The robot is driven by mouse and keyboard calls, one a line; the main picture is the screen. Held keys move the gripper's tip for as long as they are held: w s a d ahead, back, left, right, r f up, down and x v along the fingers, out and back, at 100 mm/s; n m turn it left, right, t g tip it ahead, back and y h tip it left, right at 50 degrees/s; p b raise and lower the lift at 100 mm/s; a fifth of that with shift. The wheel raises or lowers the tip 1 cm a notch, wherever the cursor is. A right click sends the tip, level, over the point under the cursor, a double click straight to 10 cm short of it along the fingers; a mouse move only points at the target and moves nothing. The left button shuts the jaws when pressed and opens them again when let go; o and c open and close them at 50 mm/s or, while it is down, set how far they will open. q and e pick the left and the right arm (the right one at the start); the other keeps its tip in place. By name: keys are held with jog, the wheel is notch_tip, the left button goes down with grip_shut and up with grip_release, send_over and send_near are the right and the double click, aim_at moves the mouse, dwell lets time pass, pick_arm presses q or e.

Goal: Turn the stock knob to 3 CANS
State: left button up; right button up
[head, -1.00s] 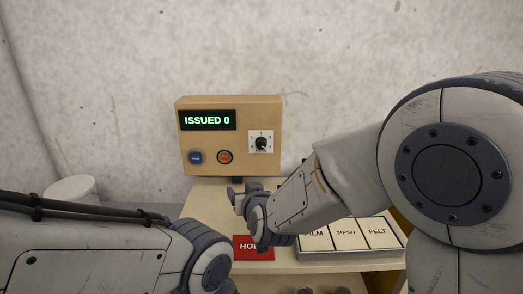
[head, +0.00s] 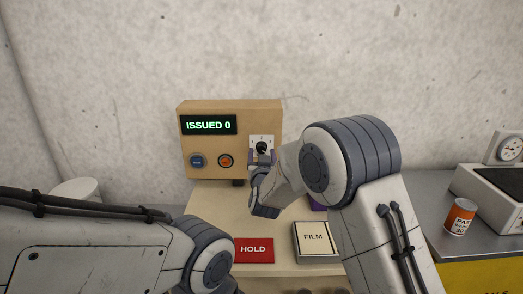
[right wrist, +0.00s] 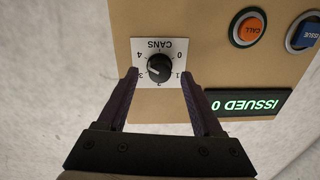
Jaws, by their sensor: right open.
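The stock knob (head: 261,147) is a black dial on a white plate on the tan panel box (head: 205,150). In the right wrist view the knob (right wrist: 160,68) shows upside down, with CANS and the numbers 0 to 4 around it. A pale mark on it points to the lower left there, roughly toward the 3; I cannot tell its exact setting. My right gripper (right wrist: 158,74) is open, its fingers on either side of the knob with visible gaps. It also shows in the head view (head: 262,158), just below the knob. My left gripper is out of view.
The display (head: 208,125) reads ISSUED 0. A blue ISSUE button (head: 197,161) and an orange CALL button (head: 226,160) sit left of the knob. A red HOLD card (head: 254,250) and a FILM tile (head: 313,238) lie on the bench. An orange can (head: 460,217) stands at right.

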jog(key=shift+w, duration=0.5)
jog(key=shift+c, duration=0.3)
grip_shut()
